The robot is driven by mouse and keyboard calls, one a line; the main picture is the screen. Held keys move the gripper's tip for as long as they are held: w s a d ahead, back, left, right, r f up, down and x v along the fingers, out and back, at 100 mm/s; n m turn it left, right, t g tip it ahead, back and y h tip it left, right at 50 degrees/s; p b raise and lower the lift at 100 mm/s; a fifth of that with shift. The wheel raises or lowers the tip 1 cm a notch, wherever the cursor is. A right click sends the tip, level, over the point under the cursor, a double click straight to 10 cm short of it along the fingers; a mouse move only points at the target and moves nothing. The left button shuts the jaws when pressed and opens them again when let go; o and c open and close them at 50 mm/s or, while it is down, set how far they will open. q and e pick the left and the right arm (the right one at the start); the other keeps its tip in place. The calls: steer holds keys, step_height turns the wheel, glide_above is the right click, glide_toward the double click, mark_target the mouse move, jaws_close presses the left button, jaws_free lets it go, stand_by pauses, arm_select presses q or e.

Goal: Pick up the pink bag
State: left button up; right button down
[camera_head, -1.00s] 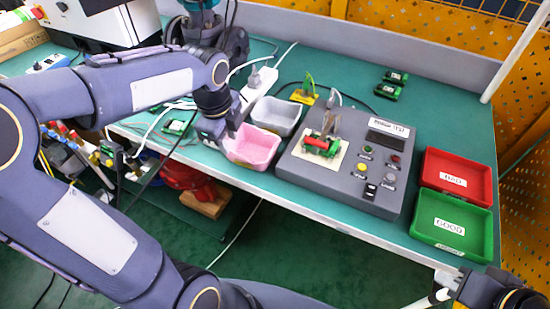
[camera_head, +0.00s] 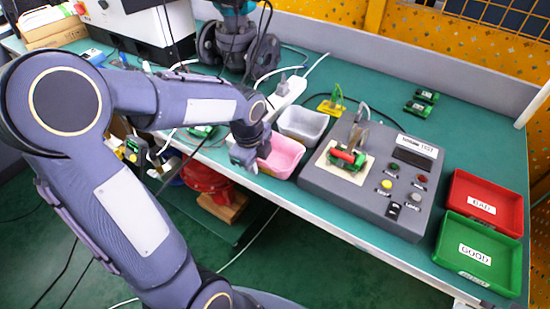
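The pink thing looks like an open, rounded pink container (camera_head: 284,157) rather than a bag. It sits at the table's near edge, left of the grey test box. My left gripper (camera_head: 243,158) points down at the container's left side and hides part of its left rim. Its fingers are small and dark here. I cannot tell whether they are open or shut, or whether they touch the container. My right gripper is not in view.
A grey open container (camera_head: 303,122) stands right behind the pink one. A grey test box (camera_head: 368,205) with buttons is to the right. A red tray (camera_head: 484,192) and a green tray (camera_head: 478,264) lie farther right. A white power strip (camera_head: 287,97) and cables lie behind.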

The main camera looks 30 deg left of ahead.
arm_select(q)
jaws_close()
steer(key=shift+r, duration=0.1)
